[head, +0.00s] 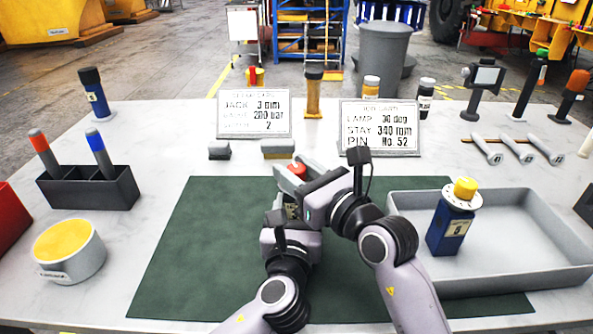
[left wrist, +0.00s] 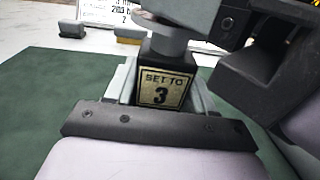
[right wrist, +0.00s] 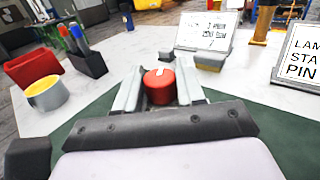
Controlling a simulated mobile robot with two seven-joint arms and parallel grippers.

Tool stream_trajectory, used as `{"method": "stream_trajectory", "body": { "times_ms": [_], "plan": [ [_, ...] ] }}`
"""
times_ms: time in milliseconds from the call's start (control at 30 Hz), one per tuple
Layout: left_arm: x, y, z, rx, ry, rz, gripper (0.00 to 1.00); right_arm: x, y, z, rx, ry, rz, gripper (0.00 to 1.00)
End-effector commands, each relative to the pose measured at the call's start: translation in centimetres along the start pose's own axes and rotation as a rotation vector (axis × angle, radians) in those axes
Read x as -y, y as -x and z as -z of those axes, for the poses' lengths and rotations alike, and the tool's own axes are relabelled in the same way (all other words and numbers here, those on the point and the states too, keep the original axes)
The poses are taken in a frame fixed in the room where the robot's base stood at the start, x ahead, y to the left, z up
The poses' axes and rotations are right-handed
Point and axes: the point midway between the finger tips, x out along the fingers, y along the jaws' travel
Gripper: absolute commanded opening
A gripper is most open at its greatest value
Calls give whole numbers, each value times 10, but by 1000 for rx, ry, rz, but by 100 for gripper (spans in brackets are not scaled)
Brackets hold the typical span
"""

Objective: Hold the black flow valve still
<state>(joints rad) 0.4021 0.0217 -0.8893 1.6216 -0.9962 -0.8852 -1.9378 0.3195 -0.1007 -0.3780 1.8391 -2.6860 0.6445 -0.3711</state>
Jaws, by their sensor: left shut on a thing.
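The black flow valve (left wrist: 164,82) shows in the left wrist view with a "SET TO 3" label and a grey collar on top. My left gripper (head: 286,212) is shut on its body, one finger on each side. In the right wrist view a red knob (right wrist: 160,86) sits between the two fingers of my right gripper (right wrist: 161,88), which look shut on it. In the head view the knob (head: 297,169) shows at the top of the valve, beside my right gripper (head: 299,180). My grippers hide most of the valve there.
A green mat (head: 190,265) lies under my arms; its left part is clear. A grey tray (head: 540,280) at right holds a blue valve with a yellow knob (head: 452,220). Two signs (head: 254,115) (head: 380,127) stand behind. A black holder (head: 88,190) and yellow-topped tin (head: 68,250) are at left.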

Motion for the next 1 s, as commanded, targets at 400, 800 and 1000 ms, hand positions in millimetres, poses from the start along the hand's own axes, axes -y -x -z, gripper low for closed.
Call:
{"method": "stream_trajectory", "body": {
  "times_ms": [400,800,1000],
  "plan": [
    [0,0,-2,4,1,1,0,-1,0,1,0,4,-32,8],
    [1,0,-2,4,1,3,0,-2,-1,1,1,9,-206,8],
    [1,0,-2,4,0,4,0,-2,0,2,0,9,-313,8]
  ]
}}
